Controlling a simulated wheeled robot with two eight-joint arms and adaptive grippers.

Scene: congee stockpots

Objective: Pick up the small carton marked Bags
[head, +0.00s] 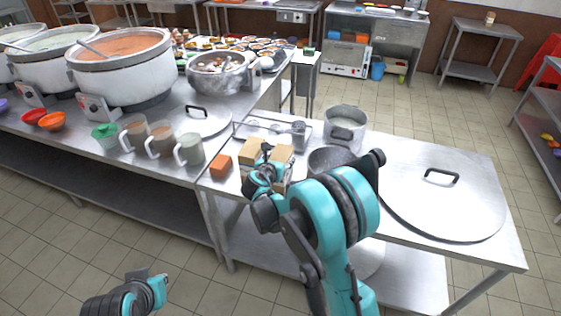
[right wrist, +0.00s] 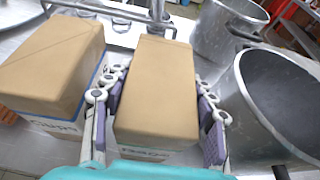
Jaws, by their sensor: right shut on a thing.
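Two small brown cartons stand side by side on the right steel table. My right gripper (head: 265,174) is shut on the right-hand carton (right wrist: 155,88), with one finger on each side of it. This carton also shows in the head view (head: 282,155). Its printed label is mostly hidden at the near edge. The other carton (right wrist: 52,62) stands just left of the fingers and shows in the head view (head: 250,153); its lettering is partly cut off. My left gripper (head: 150,284) is low at the lower left, over the floor, away from the tables.
A dark metal pot (right wrist: 282,98) stands close on the right of the fingers, with another pot (head: 345,127) behind it. A wire rack (head: 262,121) and a shaker (head: 298,134) are beyond the cartons. An orange box (head: 221,166) is to the left, a large lid (head: 443,203) to the right.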

